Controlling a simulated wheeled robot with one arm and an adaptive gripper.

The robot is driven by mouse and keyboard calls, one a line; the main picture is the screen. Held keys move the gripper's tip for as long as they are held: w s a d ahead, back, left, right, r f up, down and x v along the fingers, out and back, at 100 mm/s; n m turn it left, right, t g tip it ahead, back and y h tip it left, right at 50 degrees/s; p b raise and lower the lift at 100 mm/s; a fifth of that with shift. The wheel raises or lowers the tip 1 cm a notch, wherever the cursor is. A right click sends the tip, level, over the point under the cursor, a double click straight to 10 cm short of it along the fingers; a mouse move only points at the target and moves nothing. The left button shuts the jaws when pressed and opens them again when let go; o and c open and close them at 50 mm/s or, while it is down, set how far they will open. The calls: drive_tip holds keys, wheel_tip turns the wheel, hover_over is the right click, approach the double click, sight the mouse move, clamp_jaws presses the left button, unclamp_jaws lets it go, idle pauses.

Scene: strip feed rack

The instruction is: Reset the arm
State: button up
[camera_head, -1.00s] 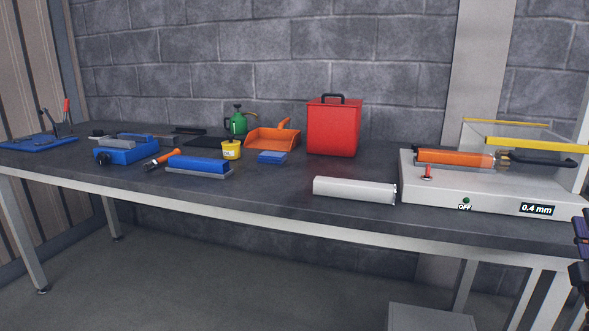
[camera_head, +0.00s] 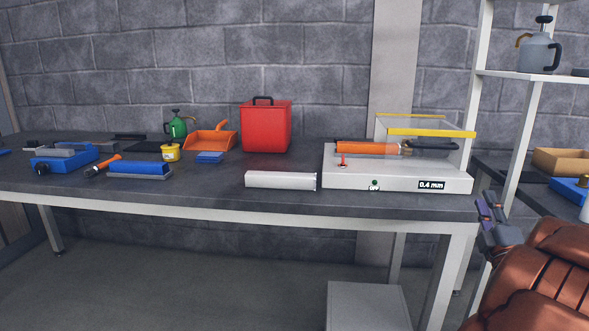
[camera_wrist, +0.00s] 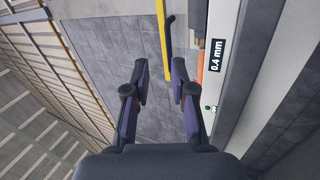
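My gripper (camera_head: 487,212) is at the right of the head view, in front of the bench's right end and beside the brown-red padded part of my arm. In the wrist view my gripper (camera_wrist: 159,75) shows its two dark fingers with purple pads spread apart, with nothing between them. The white machine (camera_head: 400,177) with an orange roller (camera_head: 367,148), a yellow-edged guard and a "0.4 mm" label stands on the bench to the left of my gripper. It also shows at the right of the wrist view (camera_wrist: 212,88). My gripper is not touching it.
The dark bench (camera_head: 215,198) holds a white cylinder (camera_head: 281,180), a red box (camera_head: 266,127), an orange dustpan (camera_head: 209,140), a green can (camera_head: 178,127) and blue tools. A white shelf (camera_head: 512,74) with a grey can (camera_head: 538,52) stands at the right. A grey box (camera_head: 368,305) sits on the floor below.

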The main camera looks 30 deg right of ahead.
drive_tip(key=w+a+m+g+y+p, duration=0.5)
drive_tip(key=w+a+g+p, duration=0.2)
drive_tip(key=w+a+p, duration=0.45)
drive_tip(key=s+a+m+g+y+p, duration=0.35)
drive_tip(key=a+g+p, duration=0.3)
drive_tip(key=a, duration=0.95)
drive_tip(key=s+a+r+m+g+y+p, duration=0.1)
drive_tip(key=s+a+r+g+y+p, duration=0.1)
drive_tip(key=s+a, duration=0.8)
drive_tip(key=s+a+r+g+y+p, duration=0.2)
drive_tip(key=s+a+r+g+p, duration=0.3)
drive_tip(key=s+a, duration=0.6)
drive_tip(key=p, duration=0.2)
drive_tip(key=shift+r+m+y+p, duration=0.25)
drive_tip(key=shift+m+y+p, duration=0.05)
drive_tip(key=shift+m+y, duration=0.05)
